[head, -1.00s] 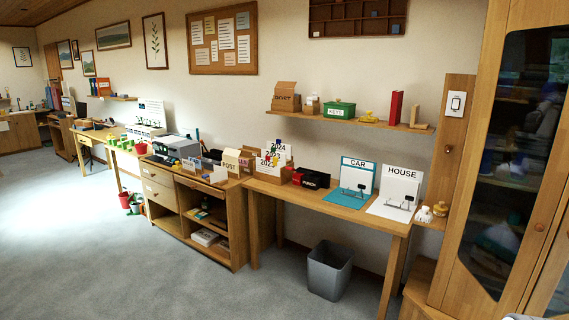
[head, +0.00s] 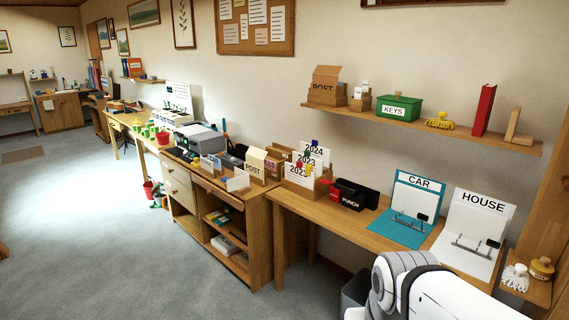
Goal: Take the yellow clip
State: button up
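Several small coloured clips sit on the white year cards (head: 314,158) in the wooden file box on the desk; they are too small to tell apart well, and one looks yellow (head: 296,159). A larger yellow object (head: 440,121) with a toothed lower edge, perhaps a claw-shaped clip, sits on the wall shelf between the green KEYS box (head: 398,108) and the red book. I cannot tell which is the yellow clip. My white and grey arm shows at the lower right, well apart from both. My gripper is not in view.
The desk (head: 347,220) holds the black PUNCH box (head: 355,195), the blue-green CAR clipboard (head: 408,212) and the white HOUSE clipboard (head: 474,235). A small right-hand ledge bears a white object (head: 516,277) and a yellowish-brown one (head: 541,268). Open grey floor (head: 90,240) lies left.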

aim_at(308, 167)
jog(key=u, duration=0.2)
jog(key=i, duration=2.8)
jog(key=u, duration=0.05)
